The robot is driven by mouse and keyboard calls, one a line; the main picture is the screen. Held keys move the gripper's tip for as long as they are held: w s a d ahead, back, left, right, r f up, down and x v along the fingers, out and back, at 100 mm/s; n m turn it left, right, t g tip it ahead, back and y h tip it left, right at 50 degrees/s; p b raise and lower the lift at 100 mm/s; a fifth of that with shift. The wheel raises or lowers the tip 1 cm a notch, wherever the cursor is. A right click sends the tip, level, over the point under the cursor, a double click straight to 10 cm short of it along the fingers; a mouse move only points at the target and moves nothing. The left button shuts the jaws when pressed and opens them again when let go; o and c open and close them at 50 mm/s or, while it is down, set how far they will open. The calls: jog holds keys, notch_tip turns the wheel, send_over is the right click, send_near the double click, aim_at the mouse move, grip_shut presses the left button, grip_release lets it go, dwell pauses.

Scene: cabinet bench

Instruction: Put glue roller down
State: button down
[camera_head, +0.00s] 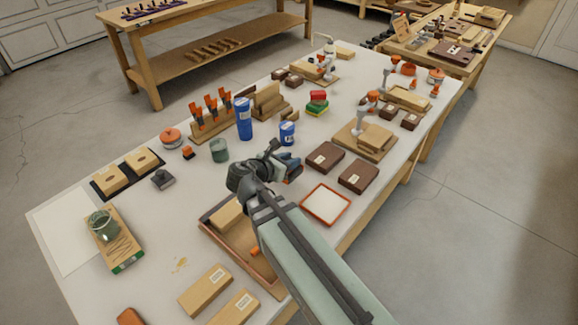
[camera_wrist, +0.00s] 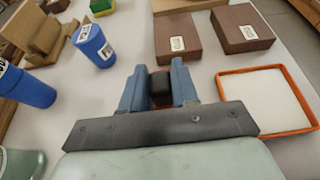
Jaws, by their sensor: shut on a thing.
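My gripper (camera_head: 288,164) is over the middle of the bench; its blue fingers also show in the wrist view (camera_wrist: 156,86). The fingers are shut on a small dark thing, apparently the glue roller (camera_wrist: 161,88). Only its dark end and a reddish-brown part show between the fingers; the rest is hidden. I cannot tell whether it touches the bench. A shallow orange-rimmed tray with a white inside (camera_head: 347,210) lies to the right of the gripper; it also shows in the wrist view (camera_wrist: 227,87).
Two dark brown labelled blocks (camera_head: 325,158) (camera_head: 358,177) lie just beyond the tray. Blue labelled cups (camera_head: 287,134) (camera_head: 244,119) stand beyond the gripper. A wooden tray (camera_head: 268,273) is partly under my arm. Bare white bench top shows around the gripper.

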jog(key=shift+r, duration=3.45)
